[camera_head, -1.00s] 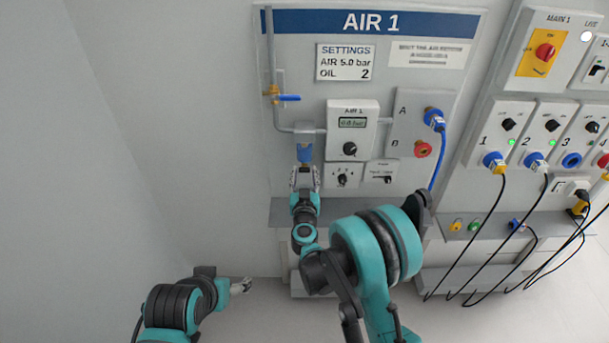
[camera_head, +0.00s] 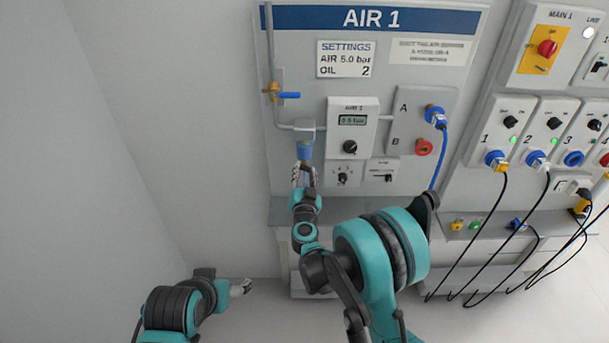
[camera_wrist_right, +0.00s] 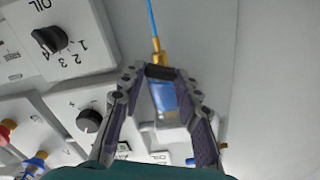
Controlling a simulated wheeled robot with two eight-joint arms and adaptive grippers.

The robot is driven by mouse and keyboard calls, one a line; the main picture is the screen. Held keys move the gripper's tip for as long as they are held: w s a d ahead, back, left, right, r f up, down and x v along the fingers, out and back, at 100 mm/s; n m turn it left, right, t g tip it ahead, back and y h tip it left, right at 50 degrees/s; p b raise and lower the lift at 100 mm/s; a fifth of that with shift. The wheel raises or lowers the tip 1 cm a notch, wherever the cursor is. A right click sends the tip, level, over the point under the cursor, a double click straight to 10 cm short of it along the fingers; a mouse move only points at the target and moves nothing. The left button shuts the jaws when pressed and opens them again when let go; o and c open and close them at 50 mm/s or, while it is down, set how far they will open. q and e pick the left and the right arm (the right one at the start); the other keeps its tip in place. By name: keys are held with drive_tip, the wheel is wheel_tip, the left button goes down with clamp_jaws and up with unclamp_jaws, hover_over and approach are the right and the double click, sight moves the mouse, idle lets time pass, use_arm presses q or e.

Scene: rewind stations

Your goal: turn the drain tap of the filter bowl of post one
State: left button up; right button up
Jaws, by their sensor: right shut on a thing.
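The blue filter bowl (camera_head: 305,151) hangs under the pipe on the AIR 1 panel, left of the AIR 1 display unit. My right gripper (camera_head: 304,168) reaches it from below. In the right wrist view the fingertips of my right gripper (camera_wrist_right: 158,73) are shut on the dark drain tap (camera_wrist_right: 161,72) at the end of the blue bowl (camera_wrist_right: 163,98). A brass fitting (camera_wrist_right: 158,57) with a blue tube (camera_wrist_right: 152,20) extends past the tap. My left gripper (camera_head: 241,287) is low at the left, far from the panel; its jaws are too small to judge.
A valve with a blue lever (camera_head: 289,95) sits on the pipe above the bowl. The AIR 1 display unit (camera_head: 352,105) and small dial boxes (camera_head: 343,174) are close on the right. A shelf (camera_head: 400,208) runs below. The wall at the left is clear.

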drive_tip(key=m, duration=0.6)
drive_tip(key=shift+d+b, duration=0.1)
drive_tip(key=shift+b, duration=0.2)
drive_tip(key=m, duration=0.6)
drive_tip(key=shift+f, duration=0.1)
idle(0.3)
drive_tip(key=o, duration=1.1)
drive_tip(key=shift+s, duration=0.1)
drive_tip(key=s, duration=1.2)
